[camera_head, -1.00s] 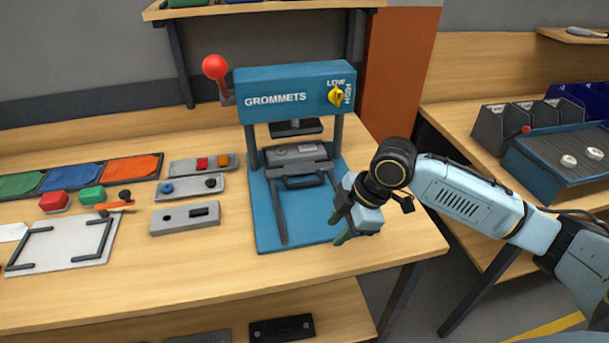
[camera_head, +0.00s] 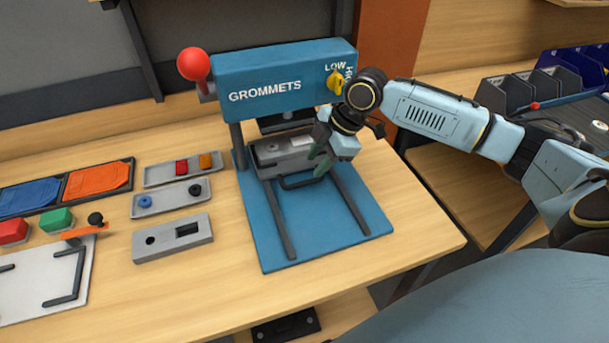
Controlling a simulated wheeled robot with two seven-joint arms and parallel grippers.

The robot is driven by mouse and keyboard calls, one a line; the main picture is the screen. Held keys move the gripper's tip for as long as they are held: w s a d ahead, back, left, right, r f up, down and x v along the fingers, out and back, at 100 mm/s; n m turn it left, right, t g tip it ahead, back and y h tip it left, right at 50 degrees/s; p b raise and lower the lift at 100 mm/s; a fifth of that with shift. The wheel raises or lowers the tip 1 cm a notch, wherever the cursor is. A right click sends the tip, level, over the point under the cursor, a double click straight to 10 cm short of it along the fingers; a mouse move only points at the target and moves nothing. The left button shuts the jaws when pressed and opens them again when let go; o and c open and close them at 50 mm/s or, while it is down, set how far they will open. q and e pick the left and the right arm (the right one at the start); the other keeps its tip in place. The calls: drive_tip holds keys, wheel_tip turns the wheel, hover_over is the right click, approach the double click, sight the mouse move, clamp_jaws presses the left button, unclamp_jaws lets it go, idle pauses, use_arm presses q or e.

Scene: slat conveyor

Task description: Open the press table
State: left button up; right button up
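The blue press (camera_head: 290,85) marked GROMMETS stands on the wooden bench. Its press table (camera_head: 268,155) is a grey block at the back end of two dark rails (camera_head: 350,205), partly under the press head. A black handle (camera_head: 298,184) is on the front of the block. My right gripper (camera_head: 320,158) is over the right end of the press table, just above and right of the handle. Its dark green fingers look apart, with nothing seen between them. I cannot tell whether they touch the block. My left gripper is out of view.
A red ball lever (camera_head: 194,64) and a yellow LOW/HIGH knob (camera_head: 336,82) are on the press. Grey control plates (camera_head: 173,238) and orange and blue trays (camera_head: 98,179) lie to the left. The front of the blue base (camera_head: 310,240) is clear.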

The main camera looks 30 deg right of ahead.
sight(301, 182)
drive_tip(key=x, duration=0.6)
drive_tip(key=shift+w+f, duration=0.15)
drive_tip(key=shift+f, duration=0.25)
drive_tip(key=shift+a, duration=0.1)
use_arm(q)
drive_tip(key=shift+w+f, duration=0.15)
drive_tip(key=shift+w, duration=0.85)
use_arm(e)
clamp_jaws()
